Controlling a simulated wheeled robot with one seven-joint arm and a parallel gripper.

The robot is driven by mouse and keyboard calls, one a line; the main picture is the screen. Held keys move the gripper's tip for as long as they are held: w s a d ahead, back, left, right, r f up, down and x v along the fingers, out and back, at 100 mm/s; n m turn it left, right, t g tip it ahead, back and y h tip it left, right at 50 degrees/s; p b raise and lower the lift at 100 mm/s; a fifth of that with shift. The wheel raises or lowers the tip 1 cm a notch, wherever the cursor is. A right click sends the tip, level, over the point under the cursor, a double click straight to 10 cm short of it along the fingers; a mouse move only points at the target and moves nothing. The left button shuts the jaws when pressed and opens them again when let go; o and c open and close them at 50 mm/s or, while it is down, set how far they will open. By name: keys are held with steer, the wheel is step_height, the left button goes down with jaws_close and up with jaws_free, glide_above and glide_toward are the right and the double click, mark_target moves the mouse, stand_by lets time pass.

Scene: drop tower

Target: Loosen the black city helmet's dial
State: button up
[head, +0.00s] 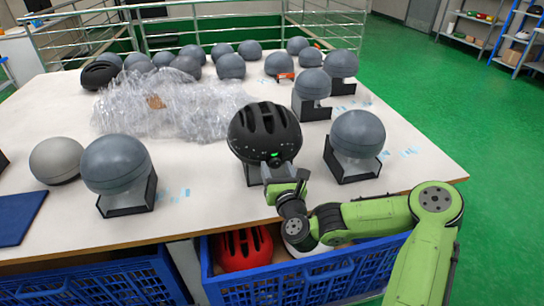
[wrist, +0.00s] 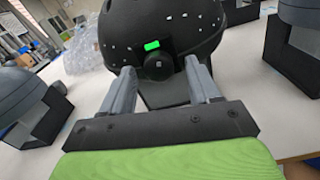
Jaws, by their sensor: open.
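The black city helmet (head: 264,128) sits on a dark stand near the front edge of the white table, and its back fills the top of the wrist view (wrist: 160,22). Its round black dial (wrist: 158,66) is low on the helmet, just under a small green light (wrist: 152,45). My gripper (wrist: 162,78) is open, one grey finger on each side of the dial, with gaps to it. In the head view my gripper (head: 272,168) is at the helmet's lower front and hides the dial's surroundings.
Grey headforms on black stands flank the helmet, at right (head: 357,135) and left (head: 117,165). Clear plastic wrap (head: 165,105) lies behind. Blue crates (head: 310,285) stand under the table's front edge, one holding a red helmet (head: 242,250).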

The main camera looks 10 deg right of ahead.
steer(key=shift+w, duration=0.2)
steer(key=shift+s+r, duration=0.1)
steer(key=c, duration=1)
steer(key=shift+c, duration=0.3)
steer(key=shift+n, duration=0.3)
